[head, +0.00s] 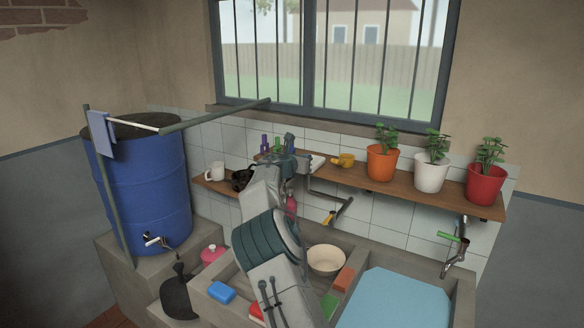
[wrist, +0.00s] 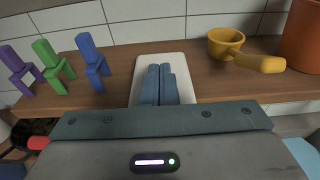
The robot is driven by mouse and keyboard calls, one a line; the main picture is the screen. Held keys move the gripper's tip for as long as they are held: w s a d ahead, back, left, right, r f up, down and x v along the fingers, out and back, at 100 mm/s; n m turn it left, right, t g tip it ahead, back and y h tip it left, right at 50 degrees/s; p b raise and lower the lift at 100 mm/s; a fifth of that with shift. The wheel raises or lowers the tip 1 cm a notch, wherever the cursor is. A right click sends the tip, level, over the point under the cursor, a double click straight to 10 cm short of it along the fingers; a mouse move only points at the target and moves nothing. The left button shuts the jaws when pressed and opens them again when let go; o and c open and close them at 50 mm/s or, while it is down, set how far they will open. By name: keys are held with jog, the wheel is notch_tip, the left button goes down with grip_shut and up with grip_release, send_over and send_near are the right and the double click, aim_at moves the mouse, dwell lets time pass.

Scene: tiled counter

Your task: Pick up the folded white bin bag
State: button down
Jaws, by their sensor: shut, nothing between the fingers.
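The folded white bin bag appears as a flat white rounded rectangle (wrist: 178,60) lying on the wooden shelf in the wrist view. Its near part is hidden behind my fingers. In the head view a small pale patch of it (head: 318,161) shows beside my gripper. My gripper (wrist: 160,72) is shut with nothing between its blue-grey fingers. The fingers lie over the middle of the bag in the wrist view; I cannot tell whether they touch it.
Purple, green (wrist: 52,64) and blue (wrist: 92,62) pegs stand left of the bag. A yellow dipper (wrist: 235,50) and an orange pot (wrist: 302,38) are to its right. The tiled wall (wrist: 150,20) is close behind.

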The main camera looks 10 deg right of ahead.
jog(key=f+b+v, duration=0.1)
jog(key=b+v, duration=0.3)
jog(key=v, duration=0.6)
jog(key=shift+s+a+f, duration=0.25)
jog(key=shift+s+a, duration=0.05)
jog(key=shift+a, duration=0.05)
jog(key=c, duration=1.4)
grip_release()
jog(key=shift+s+a, duration=0.1)
jog(key=shift+s, duration=0.1)
jog(key=shift+o, duration=0.2)
jog(key=w+d+f+m+p, duration=0.3)
jog(key=w+d+m+p, duration=0.3)
jog(key=m, duration=1.1)
jog(key=shift+d+m+y+p, duration=0.2)
jog(key=shift+m+y+p, duration=0.1)
jog(key=shift+m+p, duration=0.15)
jog(key=shift+w, duration=0.1)
jog(key=c, duration=0.8)
